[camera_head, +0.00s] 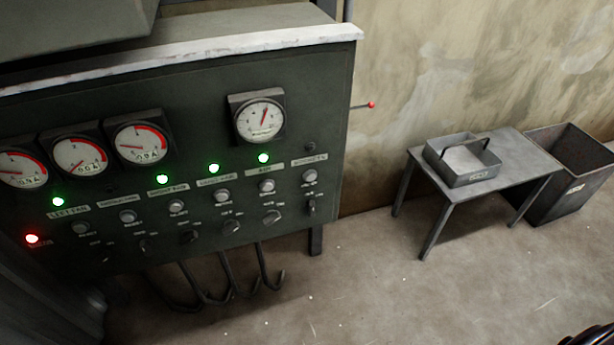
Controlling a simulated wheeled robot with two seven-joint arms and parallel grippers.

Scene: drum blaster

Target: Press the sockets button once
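A dark control panel (300,100) fills the left of the head view. Along its lower part runs a row of small round buttons under pale labels. The rightmost label (309,160) is blurred but seems to read "SOCKETS". The light-coloured sockets button (310,176) sits just below it. The small lamp (310,147) above that label is dark. A dark knob (311,207) sits below the button. Neither of my grippers can be made out, and nothing covers the button.
Several green lamps and one red lamp (32,239) glow on the panel. A red-tipped lever (371,105) sticks out at its right side. A small metal table (527,157) with a tray (474,180) and a bin (572,192) stand right. Floor between is clear.

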